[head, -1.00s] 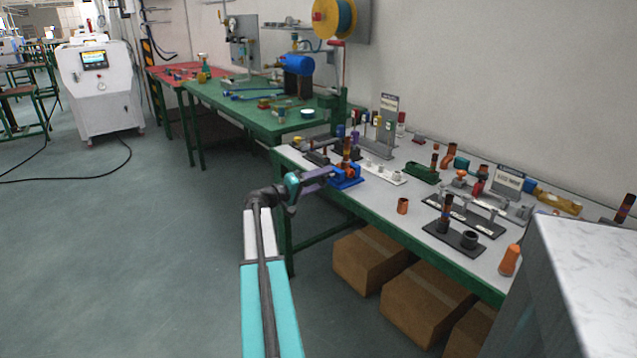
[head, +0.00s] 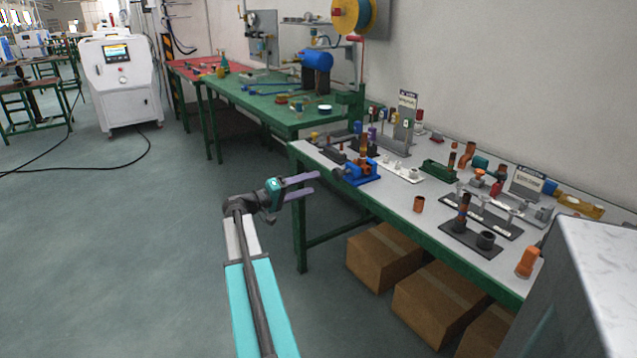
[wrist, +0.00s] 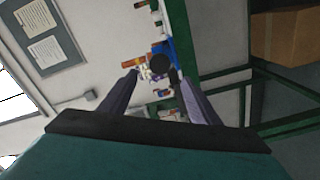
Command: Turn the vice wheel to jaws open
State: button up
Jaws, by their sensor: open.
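My gripper (head: 316,182) is open and empty, just left of the wheel and off the bench edge. In the wrist view the wheel lies between and beyond the two purple fingers, apart from them. The vice jaws are too small to judge.
The grey bench (head: 400,196) holds several fittings and stands, with a loose copper cup (head: 419,204) near its front edge. Cardboard boxes (head: 384,259) sit below. A green bench (head: 262,100) stands behind.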

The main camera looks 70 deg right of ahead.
jog(key=shift+v, duration=0.9)
